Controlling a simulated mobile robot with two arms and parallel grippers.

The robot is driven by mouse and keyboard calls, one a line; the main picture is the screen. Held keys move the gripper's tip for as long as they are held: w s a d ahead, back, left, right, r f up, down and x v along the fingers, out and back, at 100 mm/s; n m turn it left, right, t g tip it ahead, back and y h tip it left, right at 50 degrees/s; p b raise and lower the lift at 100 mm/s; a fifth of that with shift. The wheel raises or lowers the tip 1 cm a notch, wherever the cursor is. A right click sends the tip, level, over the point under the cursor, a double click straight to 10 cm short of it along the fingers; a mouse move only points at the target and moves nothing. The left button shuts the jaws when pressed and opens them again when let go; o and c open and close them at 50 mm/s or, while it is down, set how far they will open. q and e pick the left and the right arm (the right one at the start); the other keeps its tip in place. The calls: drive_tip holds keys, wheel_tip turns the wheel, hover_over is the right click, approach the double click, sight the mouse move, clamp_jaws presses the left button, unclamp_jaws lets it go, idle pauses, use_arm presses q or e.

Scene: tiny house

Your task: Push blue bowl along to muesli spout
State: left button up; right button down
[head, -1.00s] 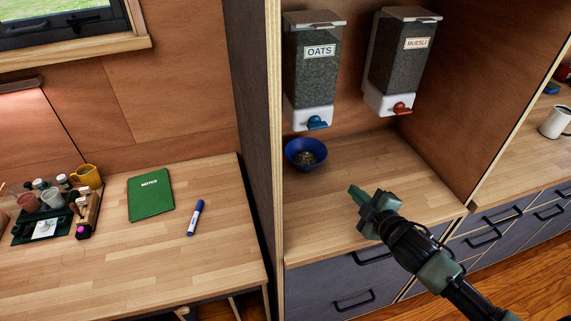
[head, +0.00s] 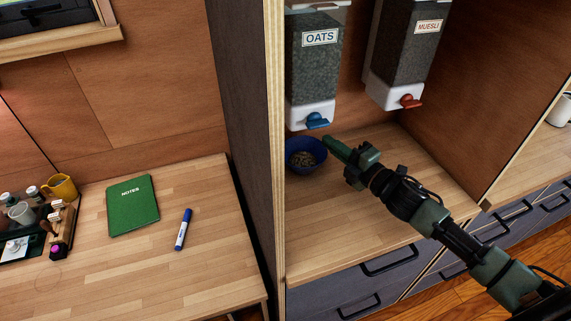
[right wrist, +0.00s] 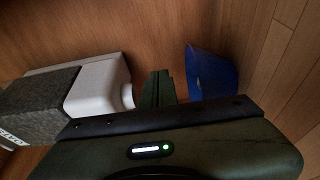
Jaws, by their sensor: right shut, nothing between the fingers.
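The blue bowl (head: 301,165) stands upright on the wooden counter below the OATS dispenser (head: 313,80), with brownish contents in it. The MUESLI dispenser (head: 405,62) hangs to its right, with a red spout (head: 410,101). My right gripper (head: 332,145) is shut and empty, its fingertips at the bowl's right rim in the head view. In the right wrist view the fingers (right wrist: 158,88) lie between the bowl (right wrist: 210,75) and a dispenser's white spout housing (right wrist: 98,85). Whether they touch the bowl I cannot tell. My left gripper is not in view.
An upright dark partition (head: 243,120) edges the alcove on the left, close to the bowl. The counter (head: 360,215) is bare in front and right of the bowl. A desk with a green notebook (head: 133,205) and a blue marker (head: 183,229) lies further left.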

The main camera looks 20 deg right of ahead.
drive_tip(key=p, duration=0.2)
hover_over(302, 168)
drive_tip(key=shift+w+d+r, duration=0.1)
drive_tip(key=shift+w+r, duration=0.15)
drive_tip(key=shift+w, duration=0.15)
drive_tip(key=a+f+p, duration=0.1)
drive_tip(key=a+f, duration=0.4)
drive_tip(key=shift+a+f+p, duration=0.15)
drive_tip(key=shift+f+p, duration=0.2)
drive_tip(key=shift+f, duration=0.05)
drive_tip(key=shift+d+r+p, duration=0.2)
drive_tip(key=shift+d+p, duration=0.1)
drive_tip(key=shift+p, duration=0.1)
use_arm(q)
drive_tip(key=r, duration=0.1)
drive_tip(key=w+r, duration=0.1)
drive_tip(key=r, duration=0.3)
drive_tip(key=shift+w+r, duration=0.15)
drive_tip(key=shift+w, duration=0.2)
use_arm(e)
drive_tip(key=shift+d, duration=0.15)
